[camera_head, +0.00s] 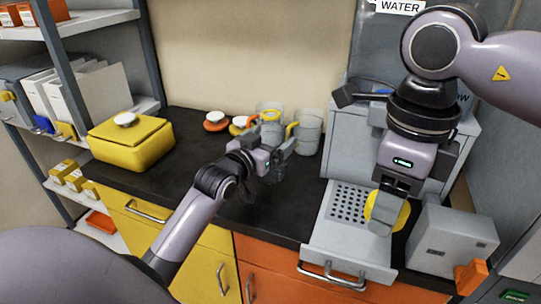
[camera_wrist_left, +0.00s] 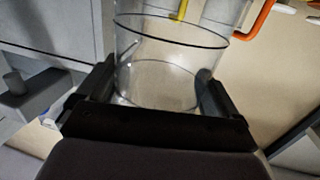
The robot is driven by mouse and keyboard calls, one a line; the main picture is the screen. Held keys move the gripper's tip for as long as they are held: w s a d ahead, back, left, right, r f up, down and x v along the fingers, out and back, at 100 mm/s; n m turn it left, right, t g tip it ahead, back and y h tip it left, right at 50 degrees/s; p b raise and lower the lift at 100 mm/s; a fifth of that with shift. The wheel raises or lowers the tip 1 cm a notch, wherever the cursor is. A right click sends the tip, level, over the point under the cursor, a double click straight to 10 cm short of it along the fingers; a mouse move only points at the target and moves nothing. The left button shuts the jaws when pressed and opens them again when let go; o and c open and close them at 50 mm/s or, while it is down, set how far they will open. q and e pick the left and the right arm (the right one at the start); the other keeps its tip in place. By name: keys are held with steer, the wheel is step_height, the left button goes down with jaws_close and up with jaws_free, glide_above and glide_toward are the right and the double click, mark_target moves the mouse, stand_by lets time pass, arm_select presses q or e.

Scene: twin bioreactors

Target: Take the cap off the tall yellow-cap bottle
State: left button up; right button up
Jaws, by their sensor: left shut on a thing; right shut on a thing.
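In the left wrist view the clear vessel (camera_wrist_left: 168,75) stands between the two jaws (camera_wrist_left: 155,100). I cannot tell which of the clear vessels in the head view it is. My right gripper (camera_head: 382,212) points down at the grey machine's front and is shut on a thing. A round yellow piece (camera_head: 398,212) shows behind its fingers. I cannot tell whether it is a loose cap or still on the tall bottle; no bottle body shows there.
The grey machine (camera_head: 345,120) has a perforated tray (camera_head: 347,205) beside my right gripper. A grey box (camera_head: 450,242) stands to the right. A yellow box (camera_head: 130,145) is at left; dark counter between is free.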

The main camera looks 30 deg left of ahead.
arm_select(q)
steer(key=shift+f, duration=2.05)
steer(key=shift+f, duration=0.1)
steer(key=o, duration=1.7)
steer(key=shift+f, duration=0.15)
